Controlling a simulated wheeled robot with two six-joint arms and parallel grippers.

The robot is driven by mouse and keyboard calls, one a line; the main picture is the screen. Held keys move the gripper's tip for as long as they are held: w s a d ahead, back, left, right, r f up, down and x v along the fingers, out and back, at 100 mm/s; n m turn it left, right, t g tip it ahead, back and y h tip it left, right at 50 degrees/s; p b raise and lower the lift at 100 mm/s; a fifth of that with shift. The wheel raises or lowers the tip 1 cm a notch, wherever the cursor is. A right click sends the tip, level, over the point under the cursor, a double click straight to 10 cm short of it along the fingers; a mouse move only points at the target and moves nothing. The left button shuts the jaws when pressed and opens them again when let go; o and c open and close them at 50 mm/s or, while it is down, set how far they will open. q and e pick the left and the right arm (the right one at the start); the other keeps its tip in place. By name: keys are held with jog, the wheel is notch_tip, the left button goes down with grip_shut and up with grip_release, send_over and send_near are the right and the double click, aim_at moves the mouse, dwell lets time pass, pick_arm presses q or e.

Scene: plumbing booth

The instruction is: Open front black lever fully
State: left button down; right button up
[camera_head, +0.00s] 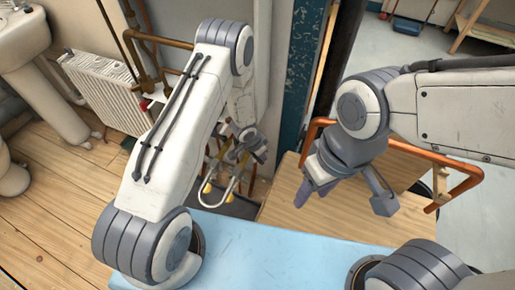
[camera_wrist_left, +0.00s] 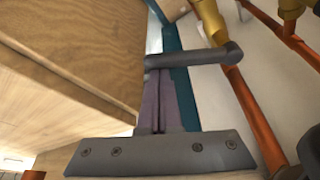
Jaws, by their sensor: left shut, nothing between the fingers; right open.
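In the left wrist view, a dark grey lever-like bar (camera_wrist_left: 205,56) with a rounded end crosses just beyond my left gripper's fingertips. It looks like the lever, but I cannot tell its valve angle or whether the fingers touch it. My left gripper (camera_wrist_left: 158,90) is shut and empty, its purplish fingers together. In the head view the left gripper (camera_head: 240,154) is small, low among the pipes, and the lever cannot be made out there. My right gripper (camera_head: 342,193) is open and empty above a wooden surface.
Copper pipe (camera_wrist_left: 245,100) and a brass fitting (camera_wrist_left: 289,8) stand right of my left fingers; a wooden panel (camera_wrist_left: 80,45) is on the left. A copper tube frame (camera_head: 462,188) is beside my right gripper. A white radiator (camera_head: 103,92) stands at the back left.

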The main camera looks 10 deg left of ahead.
pick_arm(q)
jog(key=shift+s+a, duration=0.1)
jog(key=shift+s, duration=0.2)
jog(key=shift+a, duration=0.15)
jog(key=shift+p, duration=0.3)
